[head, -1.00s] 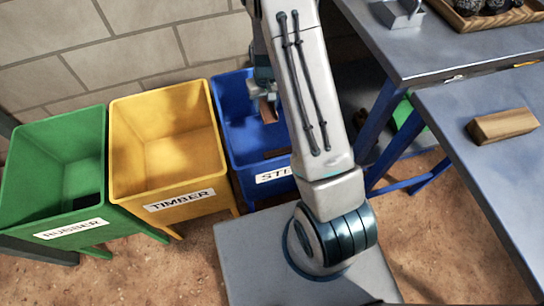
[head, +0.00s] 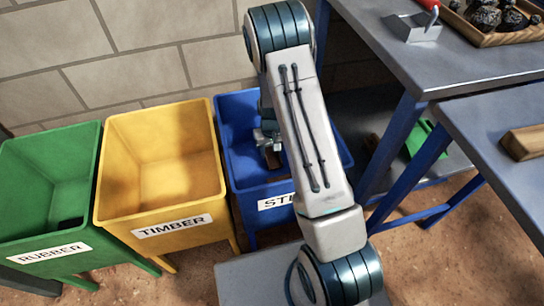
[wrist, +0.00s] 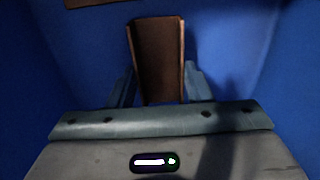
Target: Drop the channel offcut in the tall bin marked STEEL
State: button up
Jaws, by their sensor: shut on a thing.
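The tall blue bin (head: 238,112) has a white label on its front that begins "STE"; my arm hides the rest. My gripper (head: 266,137) is inside the mouth of this bin, partly behind my arm. In the wrist view my gripper (wrist: 158,90) is shut on the brown, rusty channel offcut (wrist: 157,58), with one finger on each side. The offcut points away from the jaws, with blue bin walls around it. A small part of the offcut (head: 273,158) shows below the gripper in the head view.
A yellow TIMBER bin (head: 160,150) and a green RUBBER bin (head: 45,195) stand to the left. Steel tables (head: 460,60) stand at right, with a wooden block (head: 524,142) and a tray of dark lumps. A brown edge (wrist: 95,2) shows at the wrist view's top.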

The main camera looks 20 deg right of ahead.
jog(key=shift+f, duration=1.1)
jog(key=shift+f+b, duration=0.2)
jog(key=shift+b, duration=0.2)
jog(key=o, duration=1.2)
jog(key=shift+o, duration=0.2)
jog(key=shift+r, duration=0.15)
notch_tip(320, 180, up, 12)
jog(key=p, duration=0.5)
notch_tip(320, 180, up, 16)
send_over(272, 157)
jog(key=s+a, duration=0.2)
jog(key=s, duration=0.7)
jog(key=s+r+t, duration=0.1)
jog(key=s+r, duration=0.6)
jog(key=s, duration=0.7)
jog(key=shift+r, duration=0.2)
